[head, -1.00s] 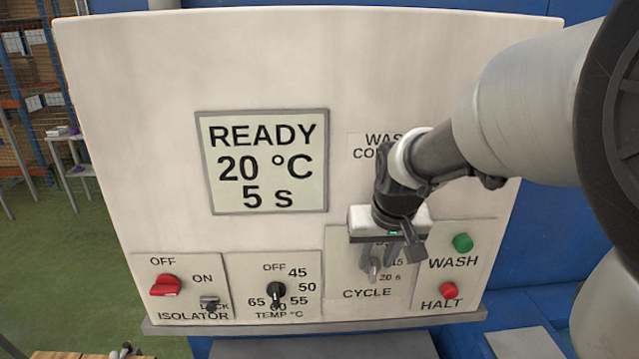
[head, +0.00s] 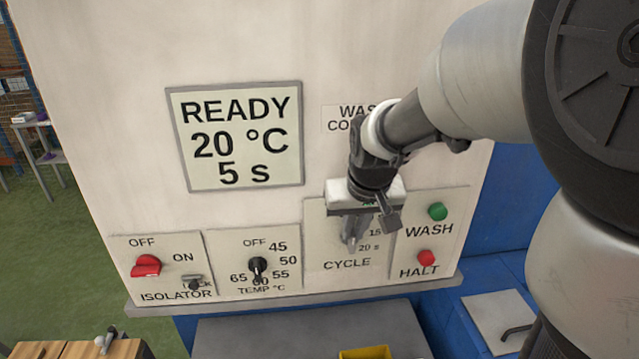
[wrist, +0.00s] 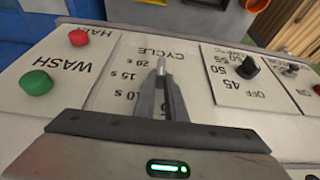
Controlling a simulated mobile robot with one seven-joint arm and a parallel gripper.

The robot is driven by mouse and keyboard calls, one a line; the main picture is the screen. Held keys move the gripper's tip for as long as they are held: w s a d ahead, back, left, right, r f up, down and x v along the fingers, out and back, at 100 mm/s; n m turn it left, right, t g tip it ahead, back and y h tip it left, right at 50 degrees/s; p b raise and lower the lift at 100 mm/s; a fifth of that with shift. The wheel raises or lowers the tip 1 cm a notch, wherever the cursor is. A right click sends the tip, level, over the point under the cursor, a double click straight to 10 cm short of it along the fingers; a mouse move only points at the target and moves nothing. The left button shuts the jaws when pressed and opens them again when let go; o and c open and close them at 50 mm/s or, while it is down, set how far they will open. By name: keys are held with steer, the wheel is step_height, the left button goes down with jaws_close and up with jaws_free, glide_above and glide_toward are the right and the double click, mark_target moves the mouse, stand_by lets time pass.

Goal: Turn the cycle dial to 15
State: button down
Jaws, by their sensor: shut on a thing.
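The cycle dial panel (head: 316,262) is on the lower right of the white machine front, with "15" and "20 s" marks in the head view. In the wrist view the CYCLE panel (wrist: 122,62) also shows a "10" mark. My gripper (head: 352,240) is over the dial, its fingers closed together on it; the fingers also show in the wrist view (wrist: 162,85). The cycle dial (wrist: 161,66) is mostly hidden between the fingers, so I cannot tell which mark it points at. The display (head: 238,138) reads READY, 20 °C, 5 s.
The green WASH button (head: 437,211) and red HALT button (head: 426,257) are close to the right of the dial. The black temperature dial (head: 257,266) and red isolator switch (head: 146,265) are to the left. A ledge (head: 290,295) runs below the panels.

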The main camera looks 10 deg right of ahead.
mark_target(355, 245)
steer(key=shift+s+d+f, duration=0.15)
steer(key=shift+s+f, duration=0.05)
steer(key=shift+f, duration=0.35)
steer(key=y+b, duration=0.1)
steer(key=b, duration=0.1)
steer(key=d+f+y+b, duration=0.1)
steer(key=b, duration=0.1)
steer(key=m+y+b, duration=0.1)
steer(key=y+b, duration=0.1)
steer(key=shift+d+f, duration=0.15)
steer(key=shift+d, duration=0.1)
steer(key=y+b, duration=0.2)
steer(key=b, duration=0.1)
steer(key=y+b, duration=0.1)
steer(key=shift+w+d+f+m, duration=0.1)
steer(key=shift+d+f+m, duration=0.2)
steer(key=shift+d, duration=0.1)
steer(key=y+b, duration=0.2)
steer(key=b, duration=0.1)
steer(key=y+b, duration=0.1)
steer(key=b, duration=0.1)
steer(key=shift+d+f+m, duration=0.35)
steer(key=shift+d+m, duration=0.05)
steer(key=y+b, duration=0.2)
steer(key=f+m+t+y+b, duration=0.1)
steer(key=y+b, duration=0.1)
steer(key=shift+d, duration=0.25)
steer(key=shift+w+f+m+t+y+b, duration=0.15)
steer(key=shift+m+t+y+b, duration=0.35)
steer(key=shift+y+b, duration=0.6)
